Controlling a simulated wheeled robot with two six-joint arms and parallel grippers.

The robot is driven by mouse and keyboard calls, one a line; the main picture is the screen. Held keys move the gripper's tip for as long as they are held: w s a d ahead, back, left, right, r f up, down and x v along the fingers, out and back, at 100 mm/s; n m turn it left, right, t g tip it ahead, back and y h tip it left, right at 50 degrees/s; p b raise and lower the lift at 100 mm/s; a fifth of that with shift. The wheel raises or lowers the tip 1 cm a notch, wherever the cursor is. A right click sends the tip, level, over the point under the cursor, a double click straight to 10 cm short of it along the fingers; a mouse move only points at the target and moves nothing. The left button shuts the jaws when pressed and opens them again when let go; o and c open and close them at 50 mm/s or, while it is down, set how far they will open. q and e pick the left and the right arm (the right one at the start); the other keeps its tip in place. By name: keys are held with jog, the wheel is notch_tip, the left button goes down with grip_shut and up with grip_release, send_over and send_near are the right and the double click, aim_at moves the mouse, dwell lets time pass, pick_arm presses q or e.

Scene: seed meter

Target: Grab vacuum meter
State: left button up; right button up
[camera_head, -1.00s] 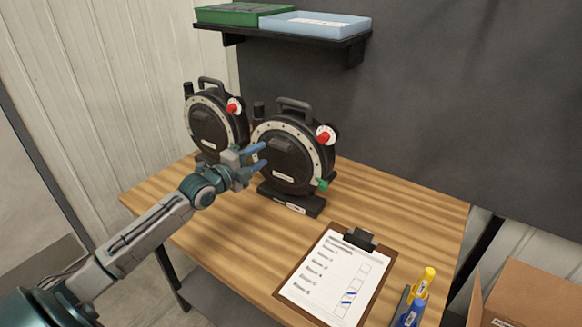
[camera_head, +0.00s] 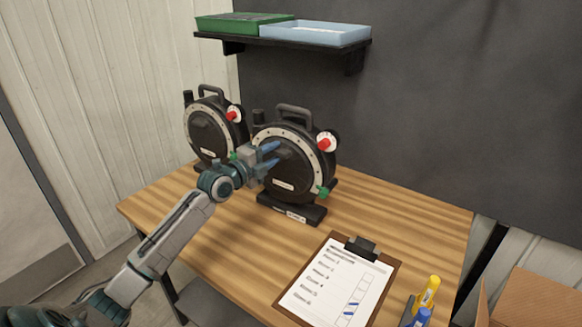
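Two round black vacuum meters with pale dial rings and red knobs stand upright on the wooden table. The nearer vacuum meter (camera_head: 294,185) has a green knob at its lower right and a top handle. The farther vacuum meter (camera_head: 207,138) stands behind it to the left. My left gripper (camera_head: 270,156) is open, its blue fingers in front of the nearer meter's face, hiding part of its middle. I cannot tell whether the fingers touch it. My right gripper is not in view.
A clipboard with a checklist (camera_head: 335,283) lies on the table (camera_head: 420,215) at front right, beside yellow and blue markers (camera_head: 426,293). A cardboard box (camera_head: 540,295) is at the lower right. A wall shelf (camera_head: 290,40) holds green and blue trays.

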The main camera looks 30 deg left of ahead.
pick_arm(q)
grip_shut()
dwell(1.1)
jog(key=shift+r, duration=0.2)
jog(key=shift+w, duration=0.1)
